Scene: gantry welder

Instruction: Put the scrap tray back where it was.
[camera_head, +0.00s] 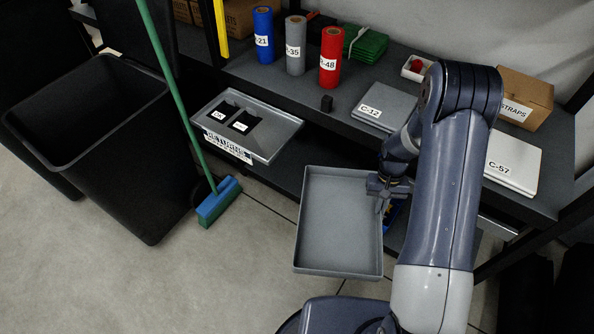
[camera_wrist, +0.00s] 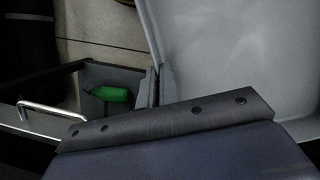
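The scrap tray, apparently the empty grey rectangular tray (camera_head: 335,225), hangs in front of the bench, above the floor. Its open side faces up toward the head camera. My gripper (camera_head: 382,203) is at its right wall, near the upper right corner, and seems shut on the rim. In the wrist view the fingers (camera_wrist: 161,85) pinch the edge of the tray (camera_wrist: 225,55), which fills the upper right. The exact fingertip contact is partly hidden by my wrist.
The bench (camera_head: 345,128) carries rolls, a C-12 case (camera_head: 385,105), a C-57 case (camera_head: 512,162) and a STRAPS box (camera_head: 525,97). A returns tray (camera_head: 270,140) juts out left. A bin (camera_head: 95,150) and broom (camera_head: 218,200) stand left. An open drawer (camera_wrist: 110,78) holds something green.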

